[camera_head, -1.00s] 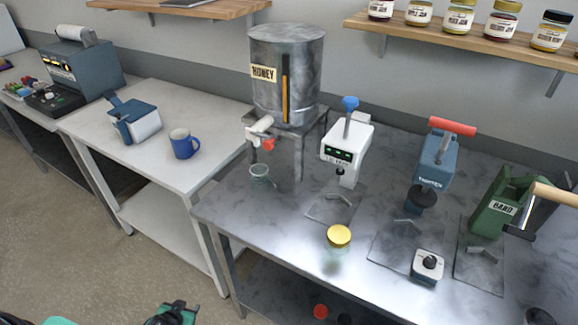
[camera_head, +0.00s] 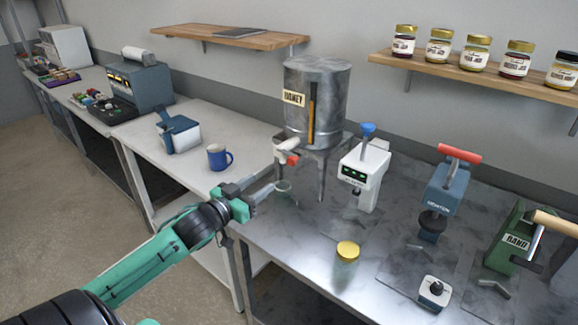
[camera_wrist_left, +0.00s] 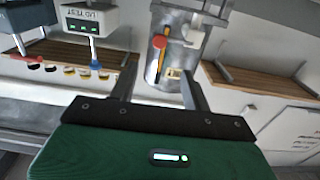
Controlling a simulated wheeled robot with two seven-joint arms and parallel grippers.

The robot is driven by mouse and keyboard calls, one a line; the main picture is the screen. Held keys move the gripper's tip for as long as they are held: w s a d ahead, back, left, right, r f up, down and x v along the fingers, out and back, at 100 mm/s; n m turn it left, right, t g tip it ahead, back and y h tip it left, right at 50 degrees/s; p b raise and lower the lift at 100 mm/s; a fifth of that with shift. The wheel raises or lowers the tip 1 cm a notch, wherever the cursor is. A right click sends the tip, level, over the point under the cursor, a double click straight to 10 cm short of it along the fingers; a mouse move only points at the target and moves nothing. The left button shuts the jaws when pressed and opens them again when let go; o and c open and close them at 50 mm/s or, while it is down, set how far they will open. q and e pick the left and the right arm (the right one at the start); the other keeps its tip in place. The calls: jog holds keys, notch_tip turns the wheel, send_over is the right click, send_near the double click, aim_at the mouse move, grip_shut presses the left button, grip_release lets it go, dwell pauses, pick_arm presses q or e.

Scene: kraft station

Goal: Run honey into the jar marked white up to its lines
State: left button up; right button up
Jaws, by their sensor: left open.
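The steel honey tank (camera_head: 318,85) with a HONEY label stands on a stand at the back of the metal bench. Its tap has a white body (camera_head: 286,147) and a red part (camera_head: 292,158). In the left wrist view the fingers (camera_wrist_left: 158,88) are apart, with the tank (camera_wrist_left: 188,42) beyond. My right gripper is out of view.
A gold-lidded jar (camera_head: 347,258) stands at the bench front. The white lid tester (camera_head: 365,175), blue press (camera_head: 446,195) and green machine (camera_head: 515,240) stand to the right. A blue mug (camera_head: 218,157) is on the white table left of the bench.

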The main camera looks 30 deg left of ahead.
aim_at(290, 163)
pick_arm(q)
jog(key=w+p, duration=0.1)
jog(key=w, duration=0.2)
jog(key=w+p, duration=0.1)
jog(key=w, duration=0.3)
jog(key=w+d+p, duration=0.1)
jog(key=w, duration=0.2)
jog(key=shift+w+r, duration=0.1)
jog(key=shift+w, duration=0.25)
jog(key=shift+w+p, duration=0.3)
jog(key=shift+w, duration=0.5)
jog(key=shift+c, duration=0.5)
grip_shut()
